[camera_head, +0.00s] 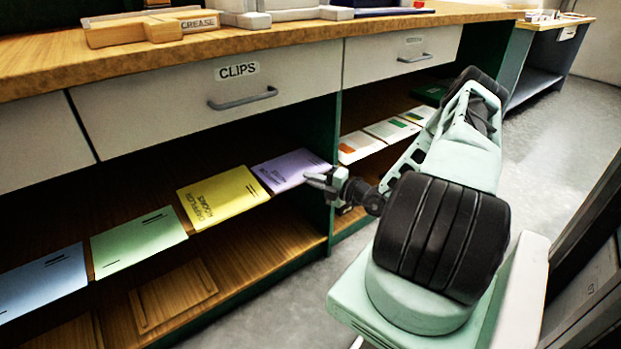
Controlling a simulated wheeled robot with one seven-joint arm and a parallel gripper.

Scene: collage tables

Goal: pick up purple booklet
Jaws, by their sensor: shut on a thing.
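The purple booklet (283,169) lies flat at the right end of the row on the upper open shelf, under the drawer labelled CLIPS. My gripper (318,178) is at its right front corner, shut on the booklet's edge. The fingers cover that corner, so the exact grip is partly hidden. The booklet looks level with its neighbours, and I cannot tell whether it is clear of the shelf.
A yellow booklet (221,196) lies just left of the purple one, then a green (138,240) and a blue one (42,283). The CLIPS drawer (205,97) overhangs the shelf.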

